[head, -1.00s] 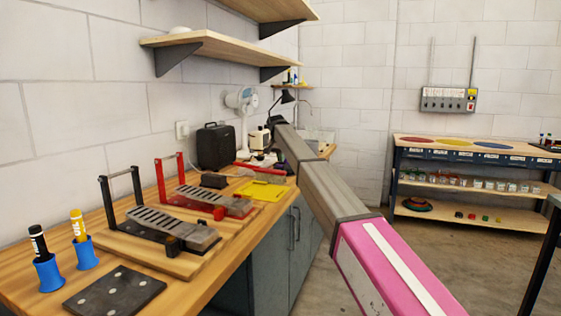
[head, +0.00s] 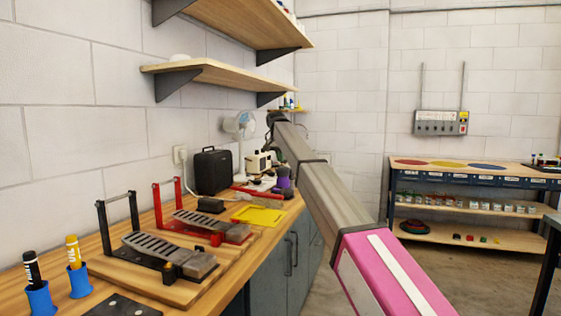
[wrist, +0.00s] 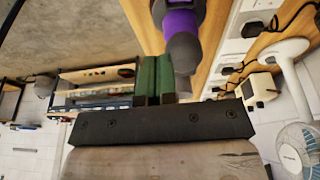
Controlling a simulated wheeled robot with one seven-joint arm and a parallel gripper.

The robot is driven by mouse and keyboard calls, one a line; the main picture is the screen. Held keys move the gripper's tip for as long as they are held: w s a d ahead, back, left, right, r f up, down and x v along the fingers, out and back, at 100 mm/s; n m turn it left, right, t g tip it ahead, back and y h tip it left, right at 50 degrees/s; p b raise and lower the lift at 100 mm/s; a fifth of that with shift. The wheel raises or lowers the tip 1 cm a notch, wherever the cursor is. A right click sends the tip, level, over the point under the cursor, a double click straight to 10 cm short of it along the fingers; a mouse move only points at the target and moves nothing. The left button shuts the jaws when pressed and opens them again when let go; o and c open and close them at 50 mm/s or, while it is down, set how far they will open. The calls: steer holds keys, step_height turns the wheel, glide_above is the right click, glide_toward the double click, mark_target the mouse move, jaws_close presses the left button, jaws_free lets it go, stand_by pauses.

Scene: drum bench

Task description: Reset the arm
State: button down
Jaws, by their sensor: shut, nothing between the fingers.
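My gripper (wrist: 156,64) shows in the wrist view as two green fingers side by side beyond a dark bar. It is shut and empty. A purple and dark object with a rounded grey end (wrist: 182,50) is close beside the fingers in that view; I cannot tell whether they touch. It also shows in the head view as a purple thing (head: 284,181) on the bench's far part. My arm reaches from the lower right toward the far end of the wooden bench (head: 208,291). The fingers are not clear in the head view.
Two hinged metal devices, one black-framed (head: 166,252) and one red-framed (head: 212,224), stand on the bench. Beyond them are a yellow tray (head: 256,214), black case (head: 212,171) and white fan (head: 240,128). A wall shelf (head: 215,74) overhangs. Floor at right is open.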

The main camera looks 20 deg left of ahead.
steer(key=s+d+f+g, duration=0.1)
steer(key=s+d+f, duration=0.3)
steer(key=d+f, duration=0.65)
steer(key=s+d+f, duration=0.3)
steer(key=d+f, duration=0.6)
steer(key=f, duration=0.3)
steer(key=s+d+f+g, duration=0.1)
steer(key=s+d+f, duration=0.3)
steer(key=d+f, duration=0.7)
steer(key=s+d+f, duration=1)
steer(key=s+d, duration=0.1)
steer(key=s, duration=0.3)
steer(key=s+d+f+n+g, duration=0.1)
steer(key=s+d+f, duration=1)
steer(key=s, duration=0.4)
steer(key=shift+f+y, duration=0.3)
